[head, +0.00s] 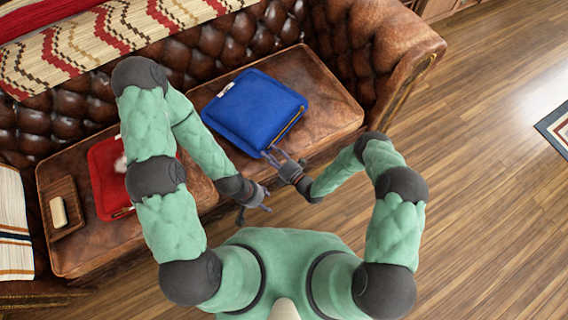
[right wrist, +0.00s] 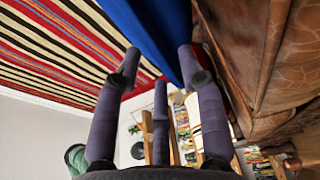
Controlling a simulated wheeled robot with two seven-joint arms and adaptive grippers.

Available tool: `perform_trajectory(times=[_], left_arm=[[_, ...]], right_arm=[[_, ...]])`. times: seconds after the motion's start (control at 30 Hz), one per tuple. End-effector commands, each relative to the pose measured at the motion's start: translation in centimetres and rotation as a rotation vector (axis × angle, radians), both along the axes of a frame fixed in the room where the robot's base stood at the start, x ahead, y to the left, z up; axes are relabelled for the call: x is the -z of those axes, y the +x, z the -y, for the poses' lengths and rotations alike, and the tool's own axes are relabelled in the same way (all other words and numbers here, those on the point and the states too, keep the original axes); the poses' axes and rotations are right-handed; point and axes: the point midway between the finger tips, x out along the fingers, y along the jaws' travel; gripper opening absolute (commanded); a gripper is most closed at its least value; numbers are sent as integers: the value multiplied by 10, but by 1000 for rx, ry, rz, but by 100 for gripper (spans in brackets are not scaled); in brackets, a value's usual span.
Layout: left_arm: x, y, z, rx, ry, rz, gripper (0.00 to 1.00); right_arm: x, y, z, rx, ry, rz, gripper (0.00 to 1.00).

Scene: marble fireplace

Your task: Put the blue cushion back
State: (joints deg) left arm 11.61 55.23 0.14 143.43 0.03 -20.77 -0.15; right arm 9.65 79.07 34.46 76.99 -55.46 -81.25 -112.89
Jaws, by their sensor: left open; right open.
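The blue cushion (head: 255,108) lies on the right part of the brown leather sofa seat, with a small white label at its upper left corner. My right gripper (head: 280,157) is open at the cushion's lower corner. In the right wrist view the cushion's blue edge (right wrist: 152,28) reaches between the spread fingers of the right gripper (right wrist: 159,65); I cannot tell whether they touch it. My left gripper (head: 258,206) is open and empty in front of the seat edge, lower left of the right gripper and apart from the cushion.
The brown leather sofa (head: 318,85) has a tufted back and a rolled right arm. A red cushion (head: 106,180) lies on the seat at left, partly behind my left arm. A wooden tray (head: 70,192) holds a pale block. A patterned throw (head: 85,50) covers the backrest.

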Motion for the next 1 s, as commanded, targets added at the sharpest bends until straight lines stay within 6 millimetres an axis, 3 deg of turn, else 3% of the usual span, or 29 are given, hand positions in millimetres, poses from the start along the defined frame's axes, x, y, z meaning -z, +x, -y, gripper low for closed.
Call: perform_trajectory(times=[0.3, 0.6, 0.87, 1.0], left_arm=[[-16, 0, 0, 0, 0, 0, 55], [-22, 0, 0, 0, 0, 0, 55], [-23, 0, 0, 0, 0, 0, 55], [-23, 0, 0, 0, 0, 0, 55]], right_arm=[[-1, -35, 44, 6, 1, -2, 40], [0, -57, 68, 2, 0, 0, 40], [0, -62, 73, 1, 2, -7, 40], [4, -53, 79, 20, 21, -143, 40]])
